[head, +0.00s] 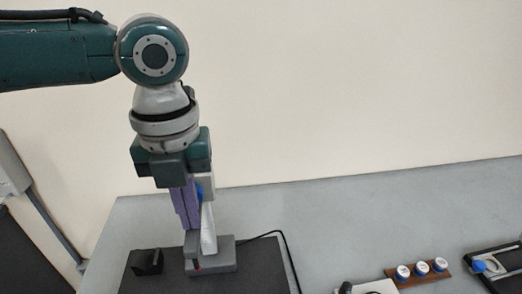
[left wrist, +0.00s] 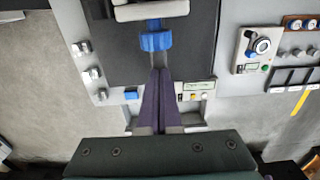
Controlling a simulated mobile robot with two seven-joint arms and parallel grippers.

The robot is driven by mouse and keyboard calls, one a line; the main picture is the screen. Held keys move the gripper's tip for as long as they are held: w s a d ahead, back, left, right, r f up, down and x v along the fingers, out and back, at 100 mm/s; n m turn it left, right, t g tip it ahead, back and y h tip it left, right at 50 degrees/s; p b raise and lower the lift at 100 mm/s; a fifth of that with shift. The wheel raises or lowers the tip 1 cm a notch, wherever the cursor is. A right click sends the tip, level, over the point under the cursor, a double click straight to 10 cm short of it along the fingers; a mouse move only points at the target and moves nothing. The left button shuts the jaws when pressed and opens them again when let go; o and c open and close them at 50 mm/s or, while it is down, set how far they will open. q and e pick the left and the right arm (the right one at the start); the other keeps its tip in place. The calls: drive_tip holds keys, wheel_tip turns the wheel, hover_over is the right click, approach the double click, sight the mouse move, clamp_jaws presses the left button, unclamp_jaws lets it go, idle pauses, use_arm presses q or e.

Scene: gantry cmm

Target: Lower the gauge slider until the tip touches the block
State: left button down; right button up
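The gauge stand has a grey base (head: 222,258) and a pale upright (head: 209,235), and it stands on a dark mat (head: 260,268). A blue part, apparently the slider (head: 200,192), shows beside the upright, partly behind my fingers; it also shows in the left wrist view (left wrist: 156,40). My left gripper (head: 190,226) points down with its purple fingers together just in front of it. In the left wrist view the fingertips (left wrist: 159,70) lie close to the blue part, with nothing visible between them. A black block-like piece (head: 147,262) sits left of the base. The gauge tip cannot be made out.
A black cable (head: 287,250) curves away right of the base. Further right are a brown rack (head: 421,273) with several white-topped round pieces and a dark tray (head: 498,260) with a micrometer-like tool. The grey table (head: 350,220) behind is clear up to the wall.

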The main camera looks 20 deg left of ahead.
use_arm(q)
drive_tip(key=shift+f+b, duration=0.7)
drive_tip(key=shift+f, duration=0.45)
idle(0.9)
drive_tip(key=shift+r, duration=0.15)
wheel_tip(320, 180, up, 7)
drive_tip(key=p, duration=0.7)
drive_tip(key=shift+p, duration=0.3)
idle(0.3)
